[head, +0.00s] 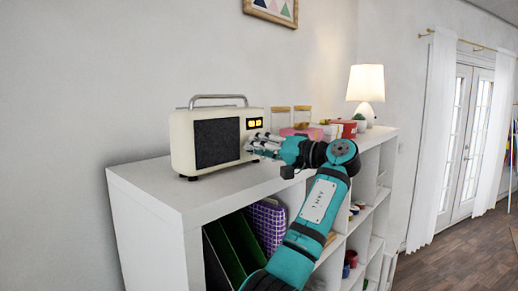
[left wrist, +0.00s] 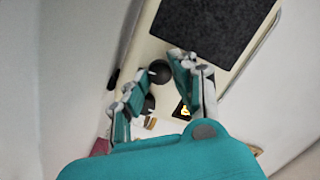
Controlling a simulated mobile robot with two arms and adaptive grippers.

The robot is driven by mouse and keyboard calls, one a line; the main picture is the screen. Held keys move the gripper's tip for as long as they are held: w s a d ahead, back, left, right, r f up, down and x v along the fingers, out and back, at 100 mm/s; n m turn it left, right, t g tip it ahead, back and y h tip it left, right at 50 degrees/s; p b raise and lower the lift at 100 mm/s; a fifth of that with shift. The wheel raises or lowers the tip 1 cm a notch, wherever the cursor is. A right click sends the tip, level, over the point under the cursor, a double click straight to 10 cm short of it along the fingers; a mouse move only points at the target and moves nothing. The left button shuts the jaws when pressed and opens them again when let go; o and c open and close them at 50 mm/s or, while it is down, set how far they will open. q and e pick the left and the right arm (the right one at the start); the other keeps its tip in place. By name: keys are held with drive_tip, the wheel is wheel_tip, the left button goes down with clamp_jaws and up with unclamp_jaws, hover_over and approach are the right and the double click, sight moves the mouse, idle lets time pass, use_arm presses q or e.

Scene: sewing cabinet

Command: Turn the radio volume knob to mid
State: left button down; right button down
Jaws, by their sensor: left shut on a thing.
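A cream radio (head: 182,143) with a dark speaker grille and a metal handle stands upright on the white shelf. Its lit yellow display (head: 254,123) is at the upper right of its front. In the left wrist view, two dark round knobs show below the display: one nearer the grille (left wrist: 160,72) and one farther from it (left wrist: 149,104). My left gripper (head: 250,143) is at the radio's front and is shut on the knob nearer the grille, with a finger on each side. The fingers hide the knobs in the head view. No label tells which knob is volume. My right gripper is not in view.
The white shelf (head: 150,181) has a bare top left and front of the radio. Jars (head: 302,115), a pink box (head: 300,132), a red pot (head: 347,128) and a lit lamp (head: 365,84) stand to the right. Folders (head: 265,222) fill a compartment below.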

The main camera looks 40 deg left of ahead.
use_arm(q)
drive_tip(key=shift+f+m, duration=0.2)
drive_tip(key=shift+m, duration=0.4)
drive_tip(key=c, duration=1.1)
unclamp_jaws()
drive_tip(key=shift+o, duration=0.2)
drive_tip(key=shift+r, duration=0.1)
drive_tip(key=d, duration=1.2)
drive_tip(key=shift+w, duration=0.25)
